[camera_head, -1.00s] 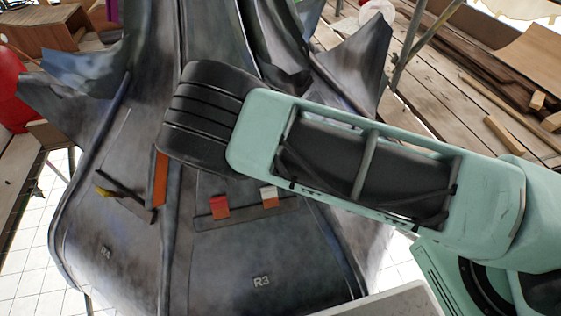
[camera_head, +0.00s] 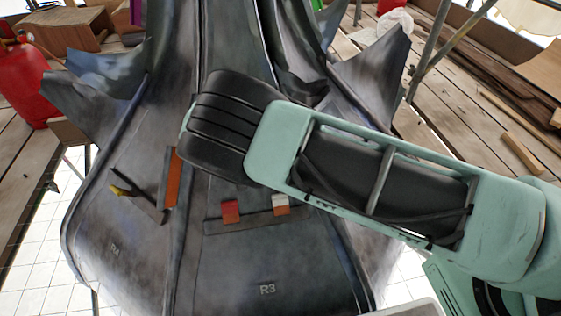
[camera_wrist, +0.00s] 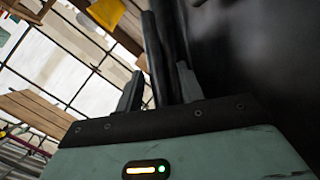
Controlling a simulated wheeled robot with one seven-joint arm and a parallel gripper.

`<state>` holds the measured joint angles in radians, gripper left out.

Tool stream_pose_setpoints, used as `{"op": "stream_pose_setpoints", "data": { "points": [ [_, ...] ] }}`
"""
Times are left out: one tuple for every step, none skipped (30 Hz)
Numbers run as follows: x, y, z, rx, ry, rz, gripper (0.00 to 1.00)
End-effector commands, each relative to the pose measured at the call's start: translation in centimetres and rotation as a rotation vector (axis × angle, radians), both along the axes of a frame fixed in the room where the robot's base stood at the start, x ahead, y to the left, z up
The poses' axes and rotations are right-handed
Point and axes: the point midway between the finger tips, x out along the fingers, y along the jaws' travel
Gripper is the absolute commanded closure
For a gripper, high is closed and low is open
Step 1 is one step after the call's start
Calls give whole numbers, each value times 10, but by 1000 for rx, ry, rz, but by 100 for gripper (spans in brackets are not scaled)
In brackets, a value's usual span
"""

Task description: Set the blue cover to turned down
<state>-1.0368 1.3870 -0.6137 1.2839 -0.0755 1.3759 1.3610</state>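I cannot pick out a blue cover in either view; my arm hides part of the spire in the head view. The dark metal spire (camera_head: 255,265) carries a red tab (camera_head: 230,212), a white and orange tab (camera_head: 281,205), an upright orange strip (camera_head: 173,180) and a yellow-tipped dark bar (camera_head: 138,192). In the head view my arm reaches across the spire's middle, and its fingers are hidden. In the wrist view my gripper (camera_wrist: 160,72) has its two fingers apart. A long dark bar (camera_wrist: 154,50) stands between or just behind them; I cannot tell whether they touch it.
A dark surface fills the right of the wrist view, close to my gripper. Pointed fins (camera_head: 372,72) stick out from the spire.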

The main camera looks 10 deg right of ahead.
Motion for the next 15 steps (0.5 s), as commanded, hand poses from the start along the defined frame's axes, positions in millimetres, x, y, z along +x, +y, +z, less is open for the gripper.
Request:
{"op": "stream_pose_setpoints", "data": {
  "points": [
    [1, 4, 3, 1, -1, 2, 62],
    [1, 8, 5, 1, -1, 2, 62],
    [2, 13, 8, 2, -1, 2, 62],
    [3, 17, 11, 3, -1, 3, 62],
    [4, 23, 14, 3, -1, 3, 62],
    [5, 30, 18, 4, -1, 3, 62],
    [6, 36, 21, 4, -1, 3, 62],
    [7, 42, 24, 4, -1, 3, 62],
    [8, 49, 29, 3, -1, 3, 62],
    [9, 55, 32, 3, -1, 3, 62],
    [10, 60, 34, 4, -1, 3, 62],
    [11, 67, 38, 3, -2, 3, 62],
    [11, 71, 41, 3, -2, 3, 62],
    [12, 76, 43, 3, -2, 3, 62],
    [13, 81, 46, 2, -1, 1, 62]
  ]
}}
